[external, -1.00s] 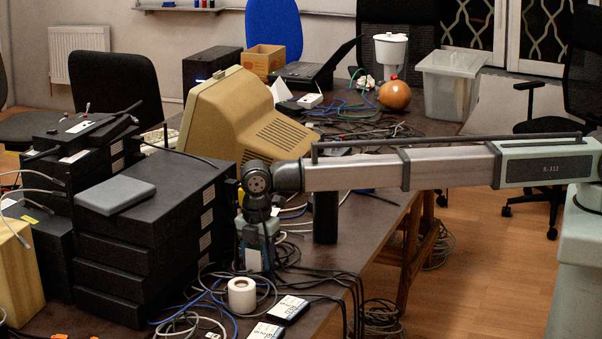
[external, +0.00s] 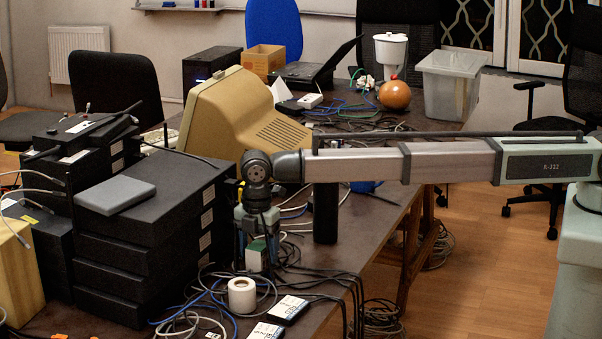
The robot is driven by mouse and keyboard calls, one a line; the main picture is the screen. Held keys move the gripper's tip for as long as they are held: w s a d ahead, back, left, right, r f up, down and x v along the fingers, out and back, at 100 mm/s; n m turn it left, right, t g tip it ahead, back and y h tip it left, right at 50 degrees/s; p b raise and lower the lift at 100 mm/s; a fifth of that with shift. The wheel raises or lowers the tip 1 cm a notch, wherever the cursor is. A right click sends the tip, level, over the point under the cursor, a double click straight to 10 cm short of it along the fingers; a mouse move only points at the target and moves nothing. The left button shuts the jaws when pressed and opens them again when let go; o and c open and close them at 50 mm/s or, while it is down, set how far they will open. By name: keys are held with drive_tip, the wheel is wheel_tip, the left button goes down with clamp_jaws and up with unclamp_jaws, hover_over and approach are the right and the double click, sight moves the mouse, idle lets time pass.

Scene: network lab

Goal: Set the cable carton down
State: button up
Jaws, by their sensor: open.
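A small carton (external: 255,260), green on top and white on the side facing the camera, stands upright on the dark table among cables. I take it to be the cable carton. My gripper (external: 257,241) points down right over it. The jaws are open, with fingers around the top of the carton at its left and right. Whether a finger still touches it is too small to tell.
A stack of black boxes (external: 150,250) stands close on the left. A white tape roll (external: 241,296) and loose black cables (external: 335,280) lie in front. A beige monitor (external: 240,118) is behind. There is little free room around the carton.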

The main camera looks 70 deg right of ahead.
sight(258, 245)
wheel_tip(258, 245, up, 10)
drive_tip(key=shift+f, duration=0.2)
idle(0.3)
